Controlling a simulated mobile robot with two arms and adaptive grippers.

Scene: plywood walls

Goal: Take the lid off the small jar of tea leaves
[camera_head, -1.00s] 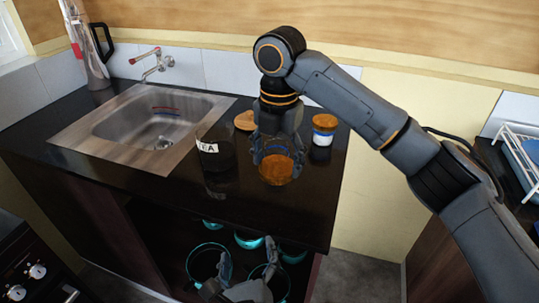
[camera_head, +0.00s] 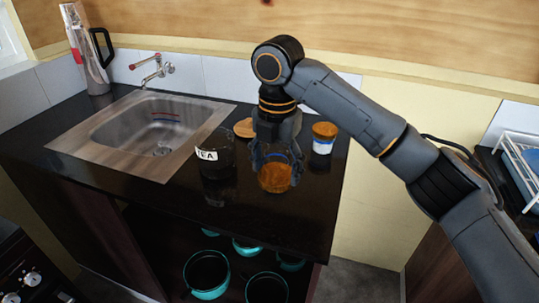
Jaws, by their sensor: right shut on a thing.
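The glass jar labelled TEA (camera_head: 215,160) stands upright on the black counter, right of the sink. Its top looks dark, with no lid visible on it. My right gripper (camera_head: 276,163) points down just right of this jar, apart from it. It is shut on a round orange-brown, wood-coloured thing (camera_head: 275,179), which looks like a lid; the fingers partly cover it, and I cannot tell whether it touches the counter. Another round wooden lid (camera_head: 244,127) shows behind the TEA jar, partly hidden by my gripper. My left gripper is out of view.
A jar with a wooden lid and white label (camera_head: 323,139) stands right of my gripper. The sink (camera_head: 75,140) and tap (camera_head: 152,68) are at left. Teal pots (camera_head: 206,274) sit on the shelf below. The counter's front is clear.

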